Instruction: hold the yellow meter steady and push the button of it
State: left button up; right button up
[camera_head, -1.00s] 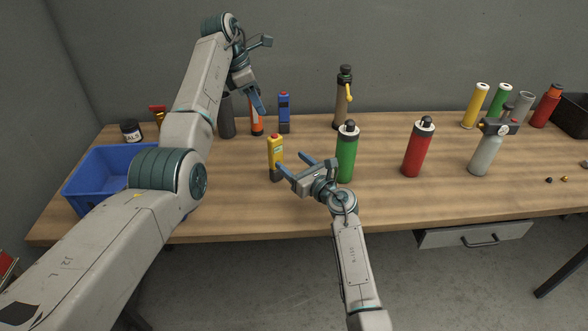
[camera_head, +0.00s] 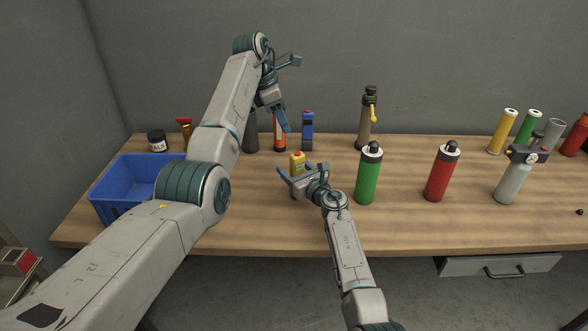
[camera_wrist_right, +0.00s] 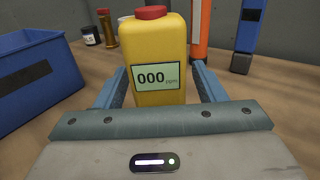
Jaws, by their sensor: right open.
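The yellow meter (camera_head: 297,160) stands upright on the table; in the right wrist view the meter (camera_wrist_right: 155,50) shows a red button (camera_wrist_right: 151,12) on top and a display reading 000 ppm. My right gripper (camera_head: 296,176) is open, with one finger on each side of the meter's body; in the right wrist view the fingers (camera_wrist_right: 155,90) show gaps beside it. The meter's lower part is hidden by this gripper. My left gripper (camera_head: 285,92) is raised above and behind the meter, its fingers pointing down; its opening is hard to make out.
A blue bin (camera_head: 125,185) stands at the left. A blue device (camera_head: 307,130) and an orange tube (camera_head: 279,132) stand behind the meter. A green bottle (camera_head: 368,178) stands close to the right of my right gripper, and a red bottle (camera_head: 440,175) further right.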

pick_arm(q)
jog(key=shift+c, duration=0.5)
pick_arm(e)
jog(key=c, duration=1.1)
pick_arm(q)
grip_shut()
dwell(0.5)
